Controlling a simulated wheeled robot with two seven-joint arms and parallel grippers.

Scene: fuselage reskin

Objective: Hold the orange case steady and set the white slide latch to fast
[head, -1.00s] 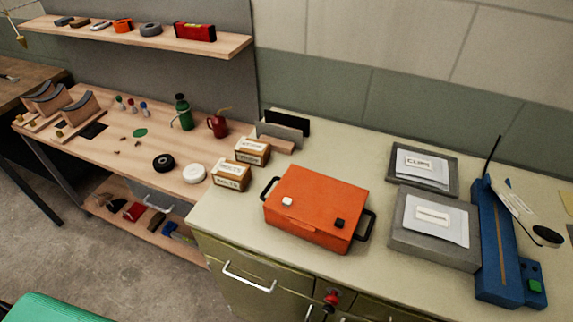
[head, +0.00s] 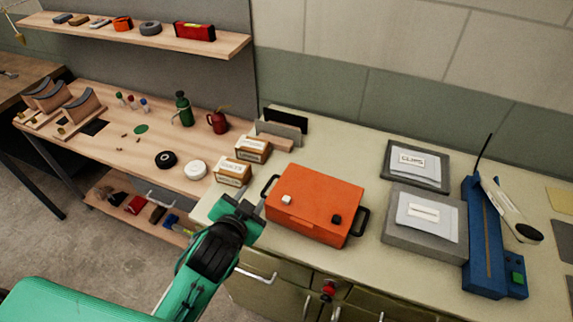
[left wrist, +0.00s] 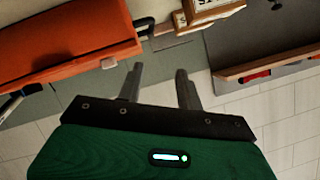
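The orange case (head: 314,205) lies shut on the pale counter, with a black handle at each end. The white slide latch (head: 286,200) sits on its top near the left end, and a black latch (head: 336,220) near the right end. My left gripper (head: 257,205) is just left of the case, near its left handle. In the left wrist view its two fingers (left wrist: 160,80) are spread with nothing between them. The case (left wrist: 70,45) and its handle (left wrist: 144,27) appear beyond them there. My right gripper is not in view.
Two cardboard boxes (head: 232,171) stand behind and left of the case. Grey trays with packets (head: 425,240) and a blue tool (head: 484,250) lie to the right. A strip of counter in front of the case is clear.

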